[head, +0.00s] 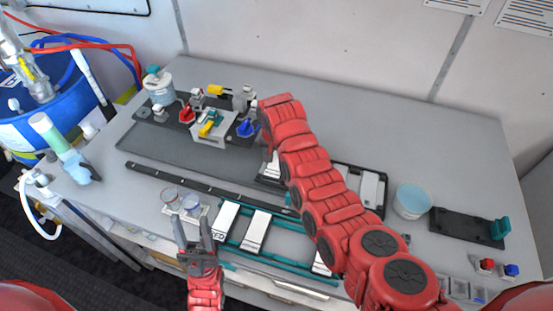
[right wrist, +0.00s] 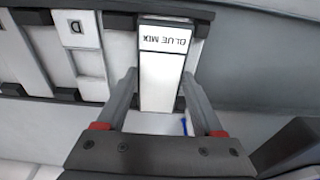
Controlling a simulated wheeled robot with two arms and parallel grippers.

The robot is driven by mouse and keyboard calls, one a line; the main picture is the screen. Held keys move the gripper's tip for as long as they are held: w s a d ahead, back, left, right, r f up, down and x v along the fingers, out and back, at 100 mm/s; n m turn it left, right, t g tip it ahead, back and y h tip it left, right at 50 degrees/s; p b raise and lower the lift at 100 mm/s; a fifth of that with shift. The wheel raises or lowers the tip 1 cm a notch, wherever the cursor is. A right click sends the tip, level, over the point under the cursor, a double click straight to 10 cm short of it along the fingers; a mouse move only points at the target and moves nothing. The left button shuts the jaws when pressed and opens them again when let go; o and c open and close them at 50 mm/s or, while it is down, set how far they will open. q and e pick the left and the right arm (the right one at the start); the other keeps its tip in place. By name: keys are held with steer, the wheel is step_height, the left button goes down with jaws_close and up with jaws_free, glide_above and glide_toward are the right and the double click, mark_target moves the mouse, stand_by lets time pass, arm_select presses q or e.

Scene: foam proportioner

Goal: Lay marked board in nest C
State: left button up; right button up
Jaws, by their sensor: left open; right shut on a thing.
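A white board marked BLUE MIX (right wrist: 163,75) is between the fingers of my right gripper (right wrist: 160,92), which is shut on it. The board lies at or just over the end slot of a dark rack, beside a slot marked D (right wrist: 77,28). I cannot tell whether it is fully seated, and its slot's letter is hidden. In the head view the dark rack (head: 382,208) is partly behind my right arm, and the right gripper is hidden. My left gripper (head: 194,232) is open and empty in front of the teal rack (head: 290,272).
A valve panel (head: 212,128) stands at the back left. A pale blue tub (head: 411,201) and a black plate (head: 467,227) sit at the right. Two small round cups (head: 190,203) stand left of the teal rack. The back right table is clear.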

steer(key=o, duration=1.4)
steer(key=shift+r, duration=0.1)
steer(key=shift+r, duration=3.95)
steer(key=shift+s, duration=0.1)
